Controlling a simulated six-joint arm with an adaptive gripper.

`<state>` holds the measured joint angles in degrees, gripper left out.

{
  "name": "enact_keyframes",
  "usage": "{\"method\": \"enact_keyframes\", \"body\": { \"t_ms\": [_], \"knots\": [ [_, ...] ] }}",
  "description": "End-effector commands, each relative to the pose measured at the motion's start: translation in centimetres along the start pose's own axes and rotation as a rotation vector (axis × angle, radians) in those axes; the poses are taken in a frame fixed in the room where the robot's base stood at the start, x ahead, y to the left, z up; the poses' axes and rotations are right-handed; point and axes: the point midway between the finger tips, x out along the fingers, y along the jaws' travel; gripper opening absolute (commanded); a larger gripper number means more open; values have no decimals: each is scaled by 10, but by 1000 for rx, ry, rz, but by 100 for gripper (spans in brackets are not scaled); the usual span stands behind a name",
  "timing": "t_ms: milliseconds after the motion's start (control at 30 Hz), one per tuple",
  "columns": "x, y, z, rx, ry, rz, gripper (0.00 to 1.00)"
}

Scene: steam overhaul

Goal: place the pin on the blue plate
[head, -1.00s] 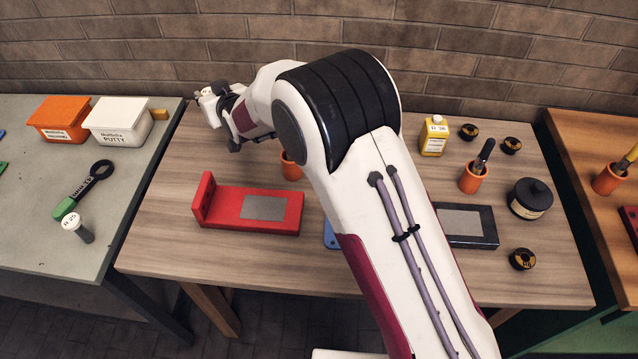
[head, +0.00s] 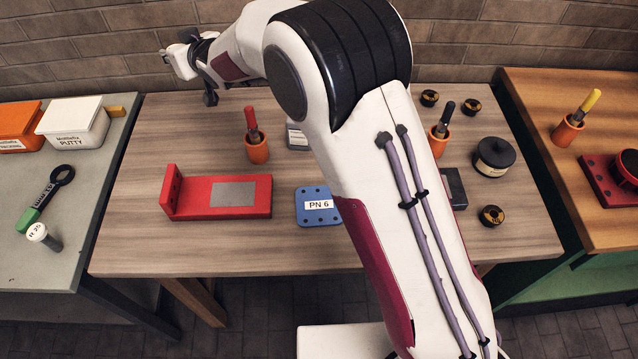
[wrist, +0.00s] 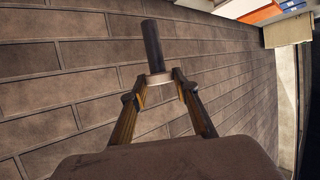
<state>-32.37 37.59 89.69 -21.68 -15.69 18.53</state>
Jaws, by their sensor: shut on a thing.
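The pin (wrist: 152,45), a dark cylinder with a pale collar-like end, is held in my gripper (wrist: 155,84) in the wrist view. The fingers are shut on the pale end, and the dark shaft points away from the gripper. In the head view my gripper (head: 207,77) is at the upper left, high near the brick wall; the pin cannot be made out there. The blue plate (head: 311,217), labelled PN 6 with holes near its corners, lies flat on the wooden table, with my arm close to its right edge in the picture. My gripper is well apart from it.
A red bracket (head: 190,207) lies left of the blue plate. An orange cup (head: 257,154) with a red-handled tool stands behind. A black jar (head: 493,158) stands at right. Bare wood lies in front.

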Motion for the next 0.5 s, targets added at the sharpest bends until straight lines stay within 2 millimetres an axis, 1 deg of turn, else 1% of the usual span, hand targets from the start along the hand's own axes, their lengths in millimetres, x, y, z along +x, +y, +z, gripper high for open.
{"method": "enact_keyframes", "body": {
  "t_ms": [33,100,500],
  "knots": [
    [-3,6,-4,-1,5,1,0],
    [-6,12,-5,-2,6,-2,0],
    [-24,48,-8,-11,6,-24,0]
  ]
}}
